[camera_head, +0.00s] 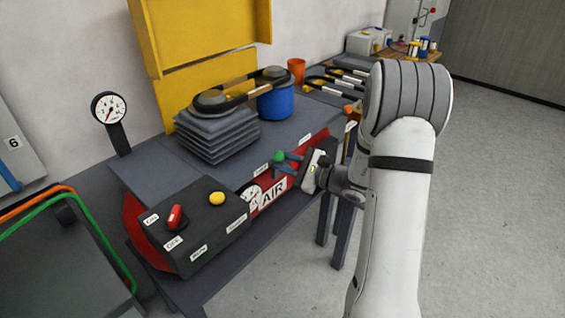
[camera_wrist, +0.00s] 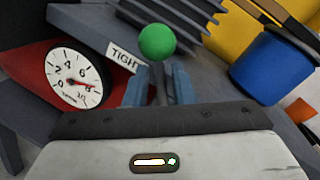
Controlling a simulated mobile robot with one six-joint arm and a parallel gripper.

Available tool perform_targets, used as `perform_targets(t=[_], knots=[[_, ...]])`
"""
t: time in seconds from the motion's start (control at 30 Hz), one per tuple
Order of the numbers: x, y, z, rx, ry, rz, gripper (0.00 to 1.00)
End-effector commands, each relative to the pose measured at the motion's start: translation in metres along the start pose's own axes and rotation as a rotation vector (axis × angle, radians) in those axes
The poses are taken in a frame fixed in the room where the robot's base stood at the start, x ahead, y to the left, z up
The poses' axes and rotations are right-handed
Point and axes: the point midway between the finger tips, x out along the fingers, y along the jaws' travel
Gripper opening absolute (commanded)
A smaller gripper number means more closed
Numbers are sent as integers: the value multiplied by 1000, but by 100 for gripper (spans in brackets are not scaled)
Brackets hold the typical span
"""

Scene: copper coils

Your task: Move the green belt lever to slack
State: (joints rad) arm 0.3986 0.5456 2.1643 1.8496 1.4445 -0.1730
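The green belt lever's round knob (camera_wrist: 157,41) is near the top middle of the wrist view, with a dark stem below it. In the head view the knob (camera_head: 278,156) shows at the machine's front edge, just left of my gripper (camera_head: 287,162). In the wrist view the two blue-grey fingers of my gripper (camera_wrist: 160,84) stand on either side of the stem, below the knob. A gap shows between the fingers, so they look open around it; contact is not clear. A label reading TIGHT (camera_wrist: 122,56) lies just left of the lever. No slack label is readable.
A dial gauge (camera_wrist: 74,79) sits left of the lever. A control box (camera_head: 193,225) with a red switch and yellow button stands front left. Dark bellows (camera_head: 215,133) and a blue cylinder (camera_head: 275,103) are behind. Open floor (camera_head: 490,200) lies right.

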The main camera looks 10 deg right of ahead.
Motion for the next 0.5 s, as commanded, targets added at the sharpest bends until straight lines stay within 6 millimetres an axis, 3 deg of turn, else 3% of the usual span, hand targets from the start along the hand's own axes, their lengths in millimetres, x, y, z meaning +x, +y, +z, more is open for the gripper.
perform_targets(t=[0.27,0.5], knots=[[0,0,0,0,0,0,0],[-1,0,0,1,1,0,0]])
